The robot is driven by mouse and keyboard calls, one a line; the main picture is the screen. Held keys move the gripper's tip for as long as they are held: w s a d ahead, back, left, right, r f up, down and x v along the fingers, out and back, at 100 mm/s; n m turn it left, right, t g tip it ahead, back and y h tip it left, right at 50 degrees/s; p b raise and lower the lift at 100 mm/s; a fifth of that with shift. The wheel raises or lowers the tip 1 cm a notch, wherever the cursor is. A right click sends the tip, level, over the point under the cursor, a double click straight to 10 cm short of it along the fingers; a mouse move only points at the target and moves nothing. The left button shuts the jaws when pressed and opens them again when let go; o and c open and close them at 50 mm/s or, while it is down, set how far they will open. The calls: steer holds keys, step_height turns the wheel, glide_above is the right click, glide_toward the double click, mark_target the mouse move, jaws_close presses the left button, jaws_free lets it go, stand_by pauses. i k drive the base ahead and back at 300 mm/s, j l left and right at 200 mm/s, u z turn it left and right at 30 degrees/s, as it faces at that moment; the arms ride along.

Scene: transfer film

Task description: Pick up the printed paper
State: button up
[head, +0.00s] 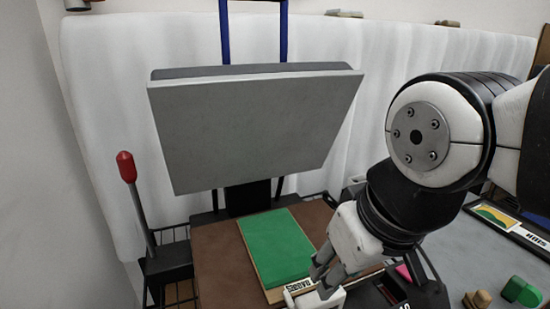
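A green sheet (275,248) lies on a tan board on the brown lower plate (215,262) of a press. At the right, a dark-edged flat item bears a small yellow and green print (497,217) and some lettering. Which of these is the printed paper, I cannot tell for certain. My gripper (321,284) points down at the front right corner of the green sheet, beside a small white piece with dark lettering (299,287). Its fingers are small and partly overlap in view, so whether they are open or touch anything is unclear.
The press's grey upper plate (255,125) is raised and tilted over the lower plate. A lever with a red knob (125,167) stands at left. A dark holder (405,280) with a pink item sits right of my gripper. Green (522,292) and tan (477,299) pieces lie on the grey table.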

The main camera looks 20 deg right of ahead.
mark_target(506, 222)
steer(key=k+l+z, duration=0.25)
steer(key=l, duration=0.6)
steer(key=l+z, duration=0.3)
steer(key=l, duration=0.55)
steer(key=i+l+z, duration=0.1)
steer(key=l, duration=0.25)
steer(key=i+l+z, duration=0.1)
steer(key=l, duration=0.25)
steer(key=i+l+z, duration=0.25)
steer(key=l, duration=0.35)
steer(key=k+l+z, duration=0.1)
steer(key=z, duration=0.65)
